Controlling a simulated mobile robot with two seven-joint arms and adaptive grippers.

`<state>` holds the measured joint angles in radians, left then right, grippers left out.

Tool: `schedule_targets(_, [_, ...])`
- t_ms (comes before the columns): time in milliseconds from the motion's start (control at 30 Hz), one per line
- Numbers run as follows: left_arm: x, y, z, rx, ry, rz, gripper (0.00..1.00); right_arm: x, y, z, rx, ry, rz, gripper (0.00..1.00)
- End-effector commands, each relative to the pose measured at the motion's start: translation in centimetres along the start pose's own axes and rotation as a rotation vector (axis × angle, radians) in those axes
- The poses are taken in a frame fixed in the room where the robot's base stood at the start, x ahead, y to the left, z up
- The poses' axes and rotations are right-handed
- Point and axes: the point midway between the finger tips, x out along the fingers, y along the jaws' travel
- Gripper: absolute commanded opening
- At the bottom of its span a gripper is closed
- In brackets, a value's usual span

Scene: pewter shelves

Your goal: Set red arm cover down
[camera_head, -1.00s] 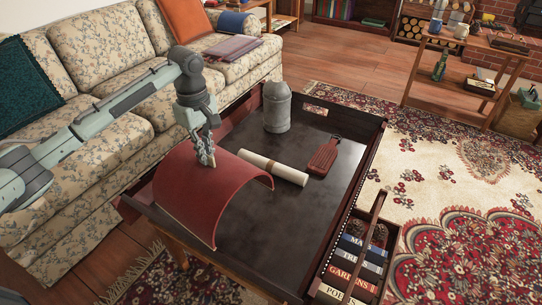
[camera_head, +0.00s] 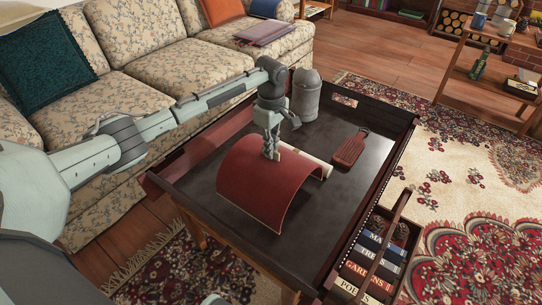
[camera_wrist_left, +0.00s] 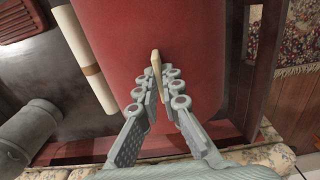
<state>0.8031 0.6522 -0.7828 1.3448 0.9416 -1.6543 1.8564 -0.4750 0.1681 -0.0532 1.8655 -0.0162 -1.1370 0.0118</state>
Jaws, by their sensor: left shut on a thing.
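The red arm cover (camera_head: 252,187) is a curved, arched sheet over the dark tray table (camera_head: 325,205). Its lower edges are at or close to the table's surface; I cannot tell whether they touch. My left gripper (camera_head: 272,155) is shut on the cover's upper part. In the left wrist view the fingertips (camera_wrist_left: 162,80) close around a small tan piece at the red sheet (camera_wrist_left: 150,30). My right gripper is out of view.
A cream roll (camera_head: 316,163) lies beside the cover, partly hidden by it. A grey canister (camera_head: 306,96) and a red paddle board (camera_head: 350,149) are farther back. A crate of books (camera_head: 362,275) is at the right. The table's right middle is clear.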

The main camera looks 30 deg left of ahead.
Motion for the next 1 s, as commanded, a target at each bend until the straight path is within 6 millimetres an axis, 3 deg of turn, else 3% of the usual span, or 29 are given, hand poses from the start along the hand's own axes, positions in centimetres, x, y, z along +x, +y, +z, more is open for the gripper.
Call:
schedule_targets(200, [3.0, -0.1, 0.0, 0.001, 0.000, 0.000, 0.00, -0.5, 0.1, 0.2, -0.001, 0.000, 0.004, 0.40])
schedule_targets(567, [3.2, -0.1, 0.0, 0.000, -0.001, -0.001, 0.00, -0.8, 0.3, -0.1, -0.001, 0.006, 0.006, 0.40])
schedule_targets(600, [3.3, -0.1, 0.0, 0.001, 0.000, -0.001, 0.08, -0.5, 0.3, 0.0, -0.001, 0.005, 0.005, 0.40])
schedule_targets(767, [3.3, -0.1, 0.0, 0.001, 0.000, -0.001, 0.27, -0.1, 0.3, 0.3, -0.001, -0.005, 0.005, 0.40])
schedule_targets(1000, [3.2, -0.1, -0.1, 0.001, 0.000, -0.001, 0.27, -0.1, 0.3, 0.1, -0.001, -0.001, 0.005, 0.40])
